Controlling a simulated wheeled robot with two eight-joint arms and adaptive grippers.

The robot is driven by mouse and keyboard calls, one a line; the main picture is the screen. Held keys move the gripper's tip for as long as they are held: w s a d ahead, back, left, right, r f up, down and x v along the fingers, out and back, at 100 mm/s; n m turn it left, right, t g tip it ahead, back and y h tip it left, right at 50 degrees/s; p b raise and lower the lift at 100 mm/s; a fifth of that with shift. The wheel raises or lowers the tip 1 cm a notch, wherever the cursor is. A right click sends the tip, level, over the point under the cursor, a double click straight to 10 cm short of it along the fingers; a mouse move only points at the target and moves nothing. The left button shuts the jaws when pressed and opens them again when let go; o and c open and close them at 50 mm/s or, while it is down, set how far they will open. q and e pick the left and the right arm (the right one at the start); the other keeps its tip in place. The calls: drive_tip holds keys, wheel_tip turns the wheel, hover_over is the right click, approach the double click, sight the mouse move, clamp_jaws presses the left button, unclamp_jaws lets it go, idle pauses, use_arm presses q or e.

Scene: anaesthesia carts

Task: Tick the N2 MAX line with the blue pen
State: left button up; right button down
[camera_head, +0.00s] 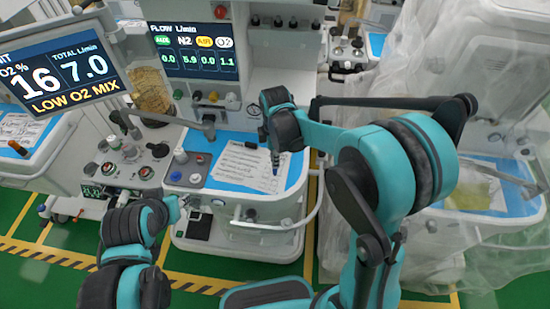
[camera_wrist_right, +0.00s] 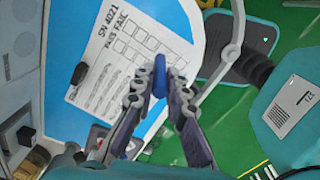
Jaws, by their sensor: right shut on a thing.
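The white checklist sheet (camera_head: 237,166) lies on the blue top of the middle cart. In the right wrist view the sheet (camera_wrist_right: 122,62) shows "SN 4021", PASS and FAIL columns and rows of boxes. Its line texts are too small to read, and I make out no tick. My right gripper (camera_head: 275,160) is over the right part of the sheet. In the wrist view it (camera_wrist_right: 160,95) is shut on the blue pen (camera_wrist_right: 160,75). Whether the pen tip touches paper is unclear. My left gripper (camera_head: 184,203) is by the cart's front left; its fingers are unclear.
A monitor (camera_head: 192,50) above the middle cart shows flow values with an N2 column. Another screen (camera_head: 62,70) at left reads "LOW O2 MIX". Knobs stand left of the sheet. A plastic-draped cart (camera_head: 490,140) stands at right.

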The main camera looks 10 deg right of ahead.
drive_tip(key=shift+f+b, duration=0.4)
drive_tip(key=shift+f, duration=0.1)
idle(0.5)
drive_tip(key=shift+s+d, duration=0.25)
drive_tip(key=shift+d, duration=0.15)
idle(1.1)
wheel_tip(320, 180, up, 7)
drive_tip(key=p, duration=0.5)
idle(0.3)
drive_tip(key=shift+f, duration=0.1)
idle(0.4)
drive_tip(key=shift+w+a+f+b, duration=0.15)
drive_tip(key=shift+a+f+b, duration=0.05)
drive_tip(key=shift+f+b, duration=1.1)
drive_tip(key=shift+w+a+f+b, duration=0.1)
drive_tip(key=shift+a+f+b, duration=0.1)
drive_tip(key=shift+f+b, duration=1.1)
drive_tip(key=shift+f, duration=0.8)
drive_tip(key=shift+s+d, duration=0.15)
drive_tip(key=shift+d, duration=0.2)
